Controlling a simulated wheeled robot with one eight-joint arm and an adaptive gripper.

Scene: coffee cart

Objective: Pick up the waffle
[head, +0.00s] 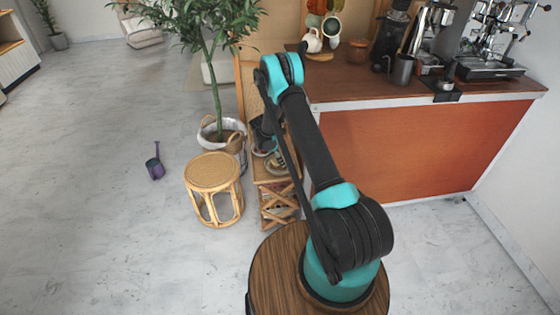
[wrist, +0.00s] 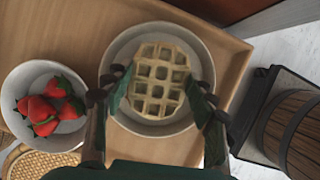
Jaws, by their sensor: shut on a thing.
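The round golden waffle (wrist: 159,80) with a square grid shows in the middle of the wrist view. It is at the white bowl (wrist: 115,57), whose rim surrounds it in the picture. My gripper (wrist: 160,96) has one dark finger at each side of the waffle and is shut on it. I cannot tell whether the waffle still touches the bowl's bottom. In the head view my gripper (head: 263,143) is low over the small wooden stand, and the waffle is too small and hidden to make out there.
A white bowl of strawberries (wrist: 44,112) stands left of the waffle's bowl on the wooden stand (wrist: 75,25). In the head view a rattan stool (head: 212,170) and a potted plant (head: 218,80) are close by. The counter (head: 400,92) with coffee gear is at right.

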